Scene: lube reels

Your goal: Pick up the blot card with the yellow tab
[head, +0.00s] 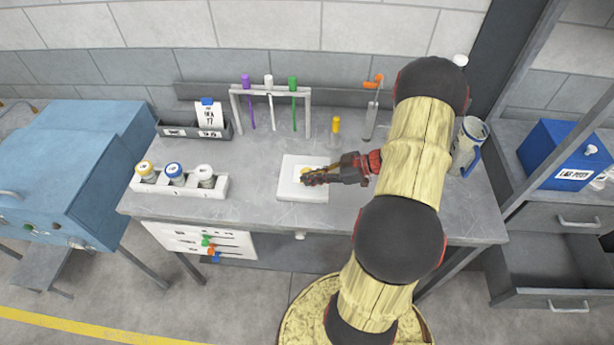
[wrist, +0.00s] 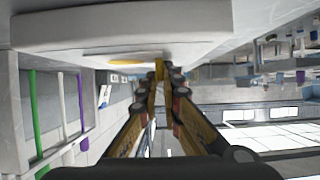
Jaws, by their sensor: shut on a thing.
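The blot card (head: 299,170) lies flat on the white block (head: 288,190) near the middle of the bench, showing as a pale sheet with a yellowish patch. My gripper (head: 308,178) reaches in low from the right, its fingers over the block. In the wrist view, the fingertips (wrist: 160,82) close around the small yellow tab (wrist: 160,66) at the block's edge. A yellow oval spot (wrist: 126,62) shows on the card beside the tab. The fingers hide part of the card, and I cannot tell whether it is lifted off the block.
A black tray (head: 174,130) holds a card with a blue tab (head: 208,112). A rack (head: 234,104) holds purple, white and green-topped sticks. A white holder (head: 215,188) carries three jars. A yellow-topped item (head: 336,126) stands behind my gripper.

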